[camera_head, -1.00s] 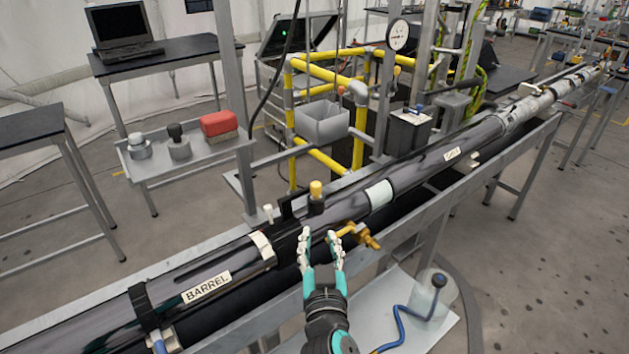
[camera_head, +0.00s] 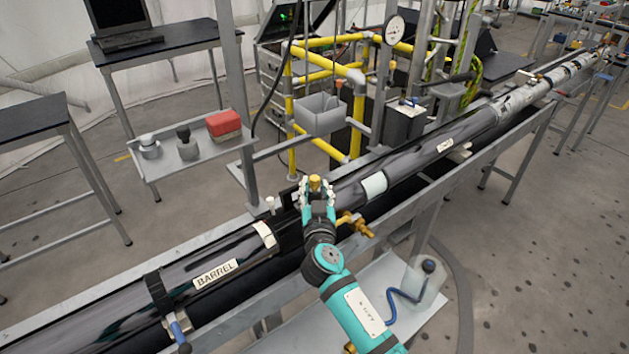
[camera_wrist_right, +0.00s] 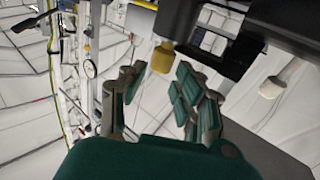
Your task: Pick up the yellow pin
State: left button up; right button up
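The yellow pin (camera_head: 315,181) stands upright in a dark fitting on the black barrel tube (camera_head: 340,194). My right gripper (camera_head: 316,192) is at the pin, with its fingers apart on either side of it. In the right wrist view the yellow pin (camera_wrist_right: 162,58) shows beyond and between the fingertips of the open right gripper (camera_wrist_right: 155,80). A gap shows between the pin and the fingers there. The lower part of the pin is hidden by my gripper in the head view. My left gripper is not in view.
A white pin (camera_head: 270,204) stands left of the yellow one; it also shows in the wrist view (camera_wrist_right: 281,80). A brass valve (camera_head: 358,225) sits close right of my wrist. A grey bin (camera_head: 320,115) and yellow rails (camera_head: 357,100) stand behind the tube.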

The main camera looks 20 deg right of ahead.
aim_at(314, 180)
jog(key=shift+x, duration=1.15)
grip_shut()
